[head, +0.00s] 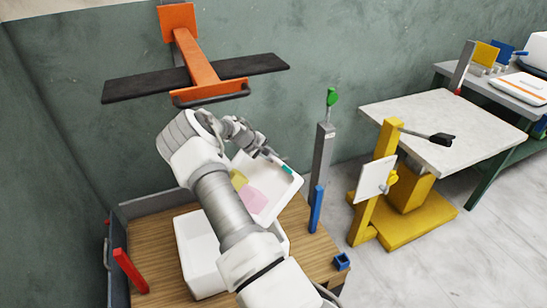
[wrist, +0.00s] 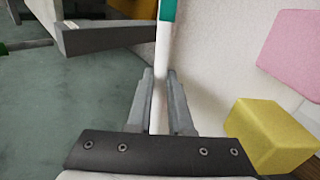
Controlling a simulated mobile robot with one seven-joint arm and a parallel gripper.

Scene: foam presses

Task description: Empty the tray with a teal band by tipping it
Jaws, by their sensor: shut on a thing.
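The white tray with a teal band (head: 288,168) is held tilted above the wooden bench. My gripper (wrist: 159,82) is shut on the tray's rim, and the white wall runs between its two fingers. The teal band (wrist: 168,12) shows just ahead of the fingers in the wrist view. A pink foam piece (head: 257,198) and a yellow foam piece (head: 239,180) are inside the tray. The wrist view also shows the pink piece (wrist: 292,45) and the yellow block (wrist: 270,135) to the right of the wall. My arm hides part of the tray.
A white open bin (head: 190,245) stands on the wooden bench (head: 160,222), partly behind my arm. A grey post with a green top (head: 325,150) stands right of the tray. A red bar (head: 130,270) is at left. An orange and black press (head: 200,68) hangs above.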

